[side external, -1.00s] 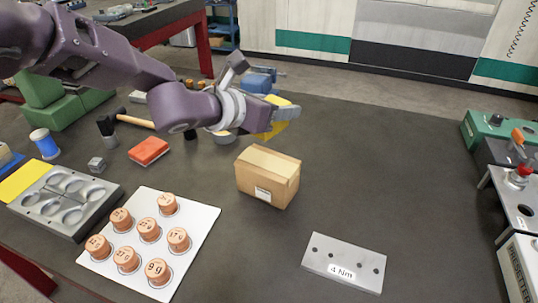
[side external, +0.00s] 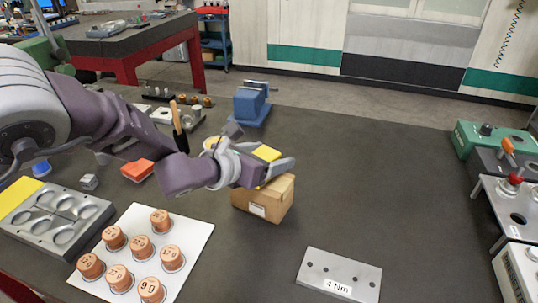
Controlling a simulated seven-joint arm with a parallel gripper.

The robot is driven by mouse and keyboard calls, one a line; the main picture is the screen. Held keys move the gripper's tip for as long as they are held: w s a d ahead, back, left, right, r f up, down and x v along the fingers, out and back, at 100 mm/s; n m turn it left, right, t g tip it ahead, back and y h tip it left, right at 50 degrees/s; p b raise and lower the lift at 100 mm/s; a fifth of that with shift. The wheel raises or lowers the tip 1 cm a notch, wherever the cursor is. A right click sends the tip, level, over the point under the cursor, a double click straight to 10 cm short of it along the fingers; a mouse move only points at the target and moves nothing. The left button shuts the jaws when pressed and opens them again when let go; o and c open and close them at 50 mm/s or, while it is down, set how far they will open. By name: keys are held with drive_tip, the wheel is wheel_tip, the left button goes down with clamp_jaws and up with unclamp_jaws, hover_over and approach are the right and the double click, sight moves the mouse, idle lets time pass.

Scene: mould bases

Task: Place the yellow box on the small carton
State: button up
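The small carton (side external: 264,202) is a brown cardboard box with a white label, standing on the dark table near the middle. The yellow box (side external: 267,153) is between the fingers of my gripper (side external: 272,165), just above or at the carton's top. My gripper's near parts and the yellow box hide the carton's back left top, so I cannot tell whether the two touch. The gripper appears closed on the yellow box.
A white board (side external: 142,255) with several copper weights lies at the front left, beside a grey mould base (side external: 50,215). A metal plate (side external: 339,274) marked 4 Nm lies at the front right. A blue vise (side external: 251,106) stands behind. The table right of the carton is clear.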

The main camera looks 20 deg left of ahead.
drive_tip(key=shift+s+r, duration=0.1)
drive_tip(key=shift+r, duration=0.1)
drive_tip(key=v, duration=1.1)
drive_tip(key=shift+s+r, duration=0.2)
drive_tip(key=shift+s, duration=0.15)
drive_tip(key=shift+a, duration=0.15)
